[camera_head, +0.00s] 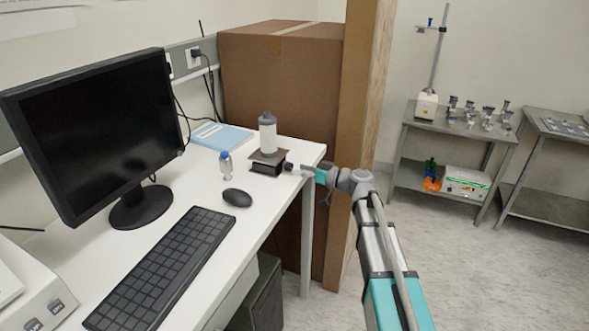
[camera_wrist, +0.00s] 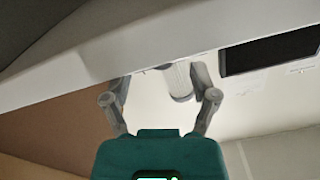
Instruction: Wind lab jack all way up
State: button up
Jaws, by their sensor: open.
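The lab jack (camera_head: 268,167) stands near the right end of the white table, low, with a dark base and a flat brown-grey top plate. A white bottle with a grey cap (camera_head: 267,136) stands upright on it. The jack's dark knob (camera_head: 288,167) points right, towards my arm. My gripper (camera_head: 304,168) is just right of the knob at about its height; I cannot tell from the head view whether they touch. In the wrist view my gripper (camera_wrist: 160,78) is open, its two fingers apart. A pale cylinder, apparently the bottle (camera_wrist: 179,82), shows between them; the knob is not clearly visible there.
A small vial (camera_head: 225,164), a mouse (camera_head: 237,197), a keyboard (camera_head: 165,268), a blue book (camera_head: 221,136) and a monitor (camera_head: 100,130) are on the table (camera_head: 195,182). A large cardboard box (camera_head: 285,85) stands behind. Open floor lies right of my arm.

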aim_at(289, 167)
jog(key=v, duration=0.9)
jog(key=shift+d, duration=0.15)
jog(key=shift+s+d+r+n, duration=0.1)
jog(key=shift+d+n, duration=0.15)
jog(key=shift+n, duration=0.5)
jog(key=shift+s+d+n, duration=0.15)
jog(key=shift+d+n, duration=0.1)
jog(key=shift+n, duration=0.55)
jog(key=shift+s+d+r+n, duration=0.1)
jog(key=shift+d+n, duration=0.15)
jog(key=shift+n, duration=0.5)
jog(key=shift+a, duration=0.1)
jog(key=shift+x, duration=6.8)
jog(key=shift+f, duration=0.1)
grip_shut()
